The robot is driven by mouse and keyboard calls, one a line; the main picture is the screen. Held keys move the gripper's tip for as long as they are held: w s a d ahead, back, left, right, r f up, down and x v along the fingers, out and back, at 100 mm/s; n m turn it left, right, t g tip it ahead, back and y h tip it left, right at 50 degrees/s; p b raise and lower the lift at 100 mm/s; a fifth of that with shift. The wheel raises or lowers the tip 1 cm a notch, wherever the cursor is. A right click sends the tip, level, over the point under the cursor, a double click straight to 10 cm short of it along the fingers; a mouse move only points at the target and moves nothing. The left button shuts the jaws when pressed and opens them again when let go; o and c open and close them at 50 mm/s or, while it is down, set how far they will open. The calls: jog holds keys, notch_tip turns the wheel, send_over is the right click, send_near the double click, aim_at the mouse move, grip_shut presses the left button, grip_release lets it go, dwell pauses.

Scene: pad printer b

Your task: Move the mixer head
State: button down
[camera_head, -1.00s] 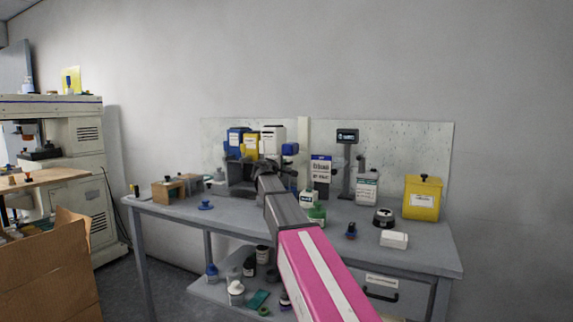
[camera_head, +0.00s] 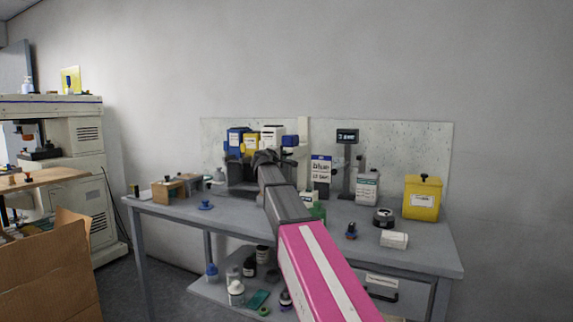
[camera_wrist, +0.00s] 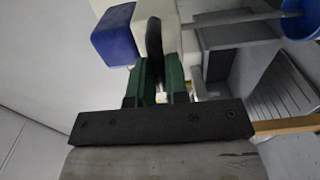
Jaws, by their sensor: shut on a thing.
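The mixer head appears to be the white block (camera_head: 272,134) with a blue end (camera_head: 290,141) at the back of the bench. In the wrist view its white body (camera_wrist: 118,18) and blue end (camera_wrist: 115,44) lie just beyond the fingers. My gripper (camera_wrist: 161,82) has green fingers and is shut on a black rounded lever or knob (camera_wrist: 154,40) that stands in front of the white body. Whether the lever joins the head is hidden. In the head view my gripper (camera_head: 263,157) is small and dark, just below the white block, and my arm hides part of the mixer.
A blue bin (camera_head: 235,138) and yellow bin (camera_head: 250,145) stand left of the white block. A labelled box (camera_head: 321,170), a scale display (camera_head: 347,137) and bottles (camera_head: 367,187) stand right.

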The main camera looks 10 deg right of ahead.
aim_at(286, 141)
jog(key=shift+r, duration=2.8)
jog(key=c, duration=1.3)
grip_release()
jog(key=shift+r, duration=0.1)
jog(key=shift+o, duration=0.5)
jog(key=shift+s+a, duration=0.15)
jog(key=v, duration=0.6)
jog(key=shift+s+a, duration=0.2)
jog(key=shift+s, duration=0.05)
